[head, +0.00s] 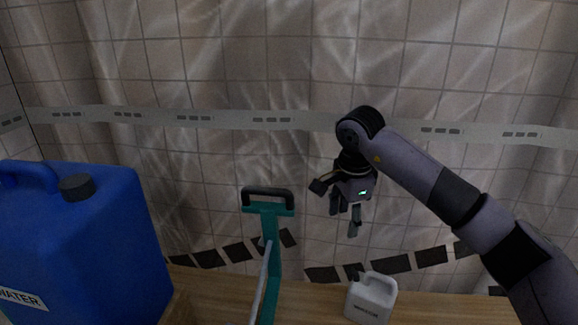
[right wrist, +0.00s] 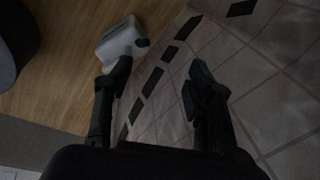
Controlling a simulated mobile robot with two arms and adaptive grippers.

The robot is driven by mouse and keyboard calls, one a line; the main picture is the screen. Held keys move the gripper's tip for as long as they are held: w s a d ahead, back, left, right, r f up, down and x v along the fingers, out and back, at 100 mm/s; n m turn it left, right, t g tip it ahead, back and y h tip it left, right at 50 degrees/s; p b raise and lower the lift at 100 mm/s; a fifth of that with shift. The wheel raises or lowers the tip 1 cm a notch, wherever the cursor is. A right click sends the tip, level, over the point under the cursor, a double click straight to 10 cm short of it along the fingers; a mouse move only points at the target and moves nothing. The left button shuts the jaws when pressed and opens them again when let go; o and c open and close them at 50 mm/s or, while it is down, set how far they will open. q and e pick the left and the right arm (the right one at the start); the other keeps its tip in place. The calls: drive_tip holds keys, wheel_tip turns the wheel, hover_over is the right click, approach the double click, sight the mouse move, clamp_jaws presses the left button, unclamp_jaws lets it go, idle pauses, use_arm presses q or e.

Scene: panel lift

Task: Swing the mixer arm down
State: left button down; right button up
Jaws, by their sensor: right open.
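A teal post (head: 270,240) with a black loop handle (head: 268,197) on top stands left of centre in the head view. A thin grey rod (head: 262,285) slants in front of it. I cannot tell for sure whether this is the mixer arm; its lower part is cut off by the frame edge. My right gripper (head: 345,218) hangs fingers down to the right of the handle, apart from it. In the right wrist view my right gripper (right wrist: 158,80) is open, with nothing between the fingers. My left gripper is not in view.
A large blue water container (head: 90,240) with a dark cap stands at the left. A small grey-white jug (head: 371,298) stands on the wooden surface (head: 430,308) below my right gripper; the jug also shows in the right wrist view (right wrist: 118,44). A tiled wall (head: 230,60) is behind.

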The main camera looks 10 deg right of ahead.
drive_tip(key=a+r+n+p, duration=0.1)
drive_tip(key=a+r+n, duration=0.1)
drive_tip(key=r, duration=0.1)
drive_tip(key=w+a+r+n+p, duration=0.1)
drive_tip(key=a+r+n, duration=0.1)
drive_tip(key=r+n, duration=0.1)
drive_tip(key=w+a+r+n+p, duration=0.1)
drive_tip(key=a+r+n, duration=0.1)
drive_tip(key=r+n, duration=0.1)
drive_tip(key=shift+w+a+r, duration=0.1)
drive_tip(key=shift+a+r, duration=0.05)
drive_tip(key=shift+r, duration=0.3)
drive_tip(key=shift+w+a+r, duration=0.1)
drive_tip(key=shift+a+r, duration=0.05)
drive_tip(key=shift+r, duration=0.3)
drive_tip(key=c, duration=0.5)
drive_tip(key=a+r+n+p, duration=0.1)
drive_tip(key=r+n, duration=0.1)
drive_tip(key=a+r+n, duration=0.2)
drive_tip(key=r, duration=0.1)
drive_tip(key=a+r+n+p, duration=0.1)
drive_tip(key=a+r+n, duration=0.1)
drive_tip(key=r, duration=0.1)
drive_tip(key=shift+w+r+n+t+p, duration=0.1)
drive_tip(key=shift+w+n+t+p, duration=0.25)
drive_tip(key=shift+n+t, duration=0.05)
clamp_jaws()
drive_tip(key=shift+a+r+n, duration=0.1)
drive_tip(key=shift+r+n, duration=0.05)
drive_tip(key=shift+n, duration=0.15)
